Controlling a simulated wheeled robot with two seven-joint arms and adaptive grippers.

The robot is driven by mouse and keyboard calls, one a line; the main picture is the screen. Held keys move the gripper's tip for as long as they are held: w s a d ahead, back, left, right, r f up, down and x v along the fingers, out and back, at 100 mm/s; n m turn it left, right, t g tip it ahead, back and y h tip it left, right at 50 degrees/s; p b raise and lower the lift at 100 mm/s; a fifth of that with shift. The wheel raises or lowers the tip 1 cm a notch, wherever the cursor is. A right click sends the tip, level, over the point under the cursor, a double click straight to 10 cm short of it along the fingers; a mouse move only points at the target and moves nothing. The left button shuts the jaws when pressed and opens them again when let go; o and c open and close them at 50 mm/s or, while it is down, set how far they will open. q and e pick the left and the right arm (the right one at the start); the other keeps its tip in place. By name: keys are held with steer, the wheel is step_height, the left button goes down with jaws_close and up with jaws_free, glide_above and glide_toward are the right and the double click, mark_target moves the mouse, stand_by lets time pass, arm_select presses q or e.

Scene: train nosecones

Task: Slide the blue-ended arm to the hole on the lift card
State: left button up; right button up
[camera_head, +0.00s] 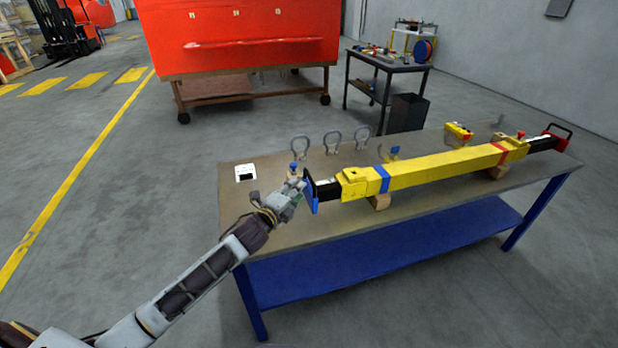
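A long yellow lifting beam (440,168) lies across the table on wooden blocks. At its left end a short black arm (328,189) with a blue end plate (310,191) sticks out of the yellow tube. A blue band (382,179) marks the tube near that end. A small white and black card (246,172), perhaps the lift card, lies at the table's left; its writing is too small to read. My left gripper (297,181) is at the blue end, just left of the plate; its fingers are too small to tell open from shut. Holes in the arm cannot be made out. My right gripper is out of view.
Several grey shackles (332,142) stand along the table's back edge. A yellow box (458,132) is behind the beam. A red-ended arm (549,140) sticks out at the right. The table top (290,233) is clear in front of the beam.

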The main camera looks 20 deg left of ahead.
mark_target(309, 175)
arm_select(q)
steer(key=shift+x, duration=5.1)
steer(key=shift+d, duration=0.1)
jaws_close()
